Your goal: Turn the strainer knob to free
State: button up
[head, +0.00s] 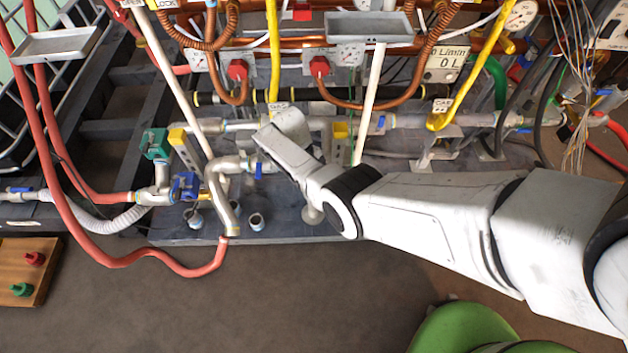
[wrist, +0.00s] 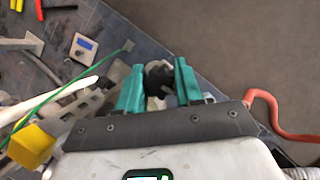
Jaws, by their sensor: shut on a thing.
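In the wrist view my gripper (wrist: 158,70) has two teal fingers on either side of a dark, round part (wrist: 158,78), which looks like the strainer knob. The jaws are shut on it. The fingers cover its sides, and I cannot tell its turn angle or any marking on it. In the head view my white arm reaches in from the right to the grey pipework (head: 230,165) above the dark base. There the hand and wrist hide the knob and the fingertips.
A red hose (head: 150,258) loops at the left and also shows in the wrist view (wrist: 268,105). Valves with blue (head: 185,186) and green (head: 154,143) parts stand left of the hand. A green seat (head: 465,325) is at the bottom right. The floor in front is clear.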

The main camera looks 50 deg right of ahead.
jog(key=shift+w, duration=0.1)
jog(key=o, duration=1)
jog(key=shift+o, duration=0.2)
jog(key=p+v, duration=0.2)
jog(key=v, duration=0.8)
jog(key=shift+r, duration=0.35)
jog(key=shift+d+p, duration=0.1)
jog(key=shift+p, duration=0.2)
